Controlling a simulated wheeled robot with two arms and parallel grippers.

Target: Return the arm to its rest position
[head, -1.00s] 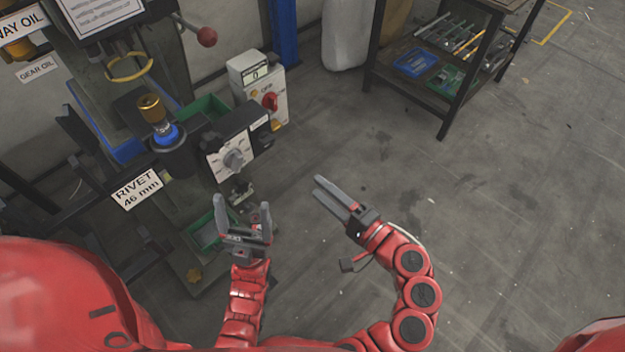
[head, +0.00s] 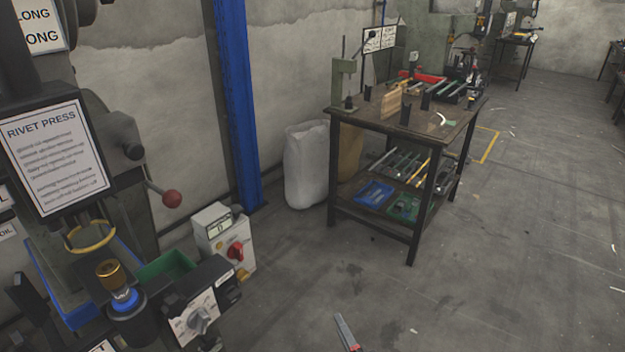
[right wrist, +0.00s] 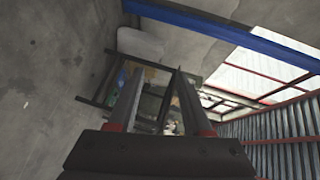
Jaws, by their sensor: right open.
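My right gripper (head: 346,333) shows only by its finger tips at the bottom edge of the head view, above bare floor. In the right wrist view its two grey fingers (right wrist: 159,74) stand apart with nothing between them, so it is open and empty. The rest of my right arm is out of the picture. My left arm and left gripper are not in either view now.
The rivet press (head: 60,155) stands at the left, with a grey control box (head: 225,238) beside it. A blue post (head: 236,110), white sack (head: 305,165) and work table (head: 440,128) stand farther back.

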